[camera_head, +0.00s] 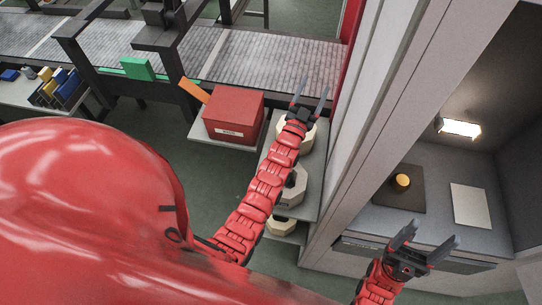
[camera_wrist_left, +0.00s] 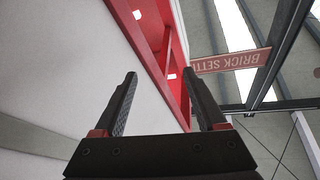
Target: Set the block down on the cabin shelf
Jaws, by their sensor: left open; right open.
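The cabin on the right has a grey shelf (camera_head: 385,218). On it are a dark square plate (camera_head: 407,194) with a small yellow-orange round piece (camera_head: 402,182) on it, and a flat pale rectangle (camera_head: 470,206). I cannot tell which thing is the block; neither gripper holds one. My left gripper (camera_head: 312,90) is open and empty, raised beside the cabin's outer wall; its open fingers also show in the left wrist view (camera_wrist_left: 165,105). My right gripper (camera_head: 432,238) is open and empty at the cabin's front edge, in front of the shelf.
Pale many-sided pieces (camera_head: 294,187) sit on a stepped rack below my left arm. A red box (camera_head: 234,115) stands on a grey stand left of my left gripper. A roller conveyor (camera_head: 260,62) runs behind. A lamp (camera_head: 459,128) lights the cabin. A red sign (camera_wrist_left: 232,61) hangs overhead.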

